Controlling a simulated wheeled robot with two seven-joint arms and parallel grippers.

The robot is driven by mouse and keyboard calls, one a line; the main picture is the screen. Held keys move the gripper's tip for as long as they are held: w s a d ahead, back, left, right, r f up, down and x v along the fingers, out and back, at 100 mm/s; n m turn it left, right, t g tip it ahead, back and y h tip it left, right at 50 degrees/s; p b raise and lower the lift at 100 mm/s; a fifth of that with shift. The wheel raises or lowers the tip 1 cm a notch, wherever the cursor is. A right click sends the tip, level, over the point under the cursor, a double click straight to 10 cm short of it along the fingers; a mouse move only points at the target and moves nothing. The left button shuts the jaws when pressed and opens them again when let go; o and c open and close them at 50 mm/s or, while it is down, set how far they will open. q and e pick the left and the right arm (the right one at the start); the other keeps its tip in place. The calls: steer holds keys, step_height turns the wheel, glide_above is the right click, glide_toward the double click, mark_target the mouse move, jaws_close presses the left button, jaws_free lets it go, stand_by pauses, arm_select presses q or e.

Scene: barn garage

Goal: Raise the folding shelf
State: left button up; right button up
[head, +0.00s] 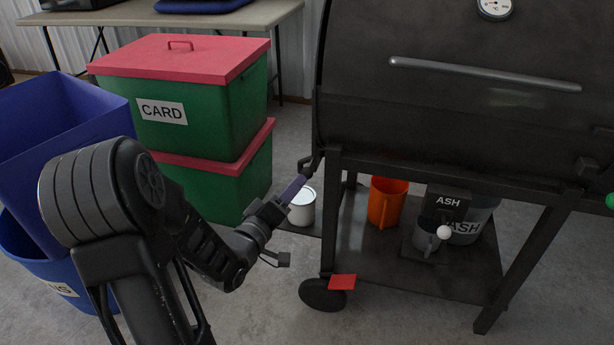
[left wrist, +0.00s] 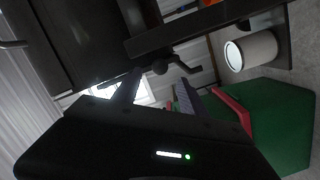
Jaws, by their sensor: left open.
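The dark barrel grill (head: 450,110) stands on a legged frame at the right of the head view. I cannot clearly make out the folding shelf as a separate panel. A dark bracket or handle (head: 311,160) juts from the grill's left side; in the left wrist view a dark bar with a rounded knob (left wrist: 160,67) shows just beyond my fingers. My left gripper (head: 295,187) is open and empty, beside the grill's left leg, just below the bracket. Its two fingers (left wrist: 158,92) stand apart in the left wrist view. My right gripper is not in view.
Green crates with red lids (head: 178,55) are stacked left of the grill, beside blue bins (head: 55,120). A white can (head: 303,208) stands low beyond my gripper. An orange pot (head: 386,203) and grey ash bucket (head: 478,218) stand on the grill's lower shelf (head: 390,270).

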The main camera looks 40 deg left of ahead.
mark_target(306, 173)
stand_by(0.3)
arm_select(q)
steer(key=w, duration=0.2)
steer(key=w+b, duration=0.1)
steer(key=w, duration=0.2)
steer(key=w+a, duration=0.1)
steer(key=w, duration=0.1)
steer(key=shift+w+b, duration=0.3)
steer(key=shift+w, duration=0.1)
steer(key=shift+c, duration=0.5)
jaws_close()
stand_by(0.6)
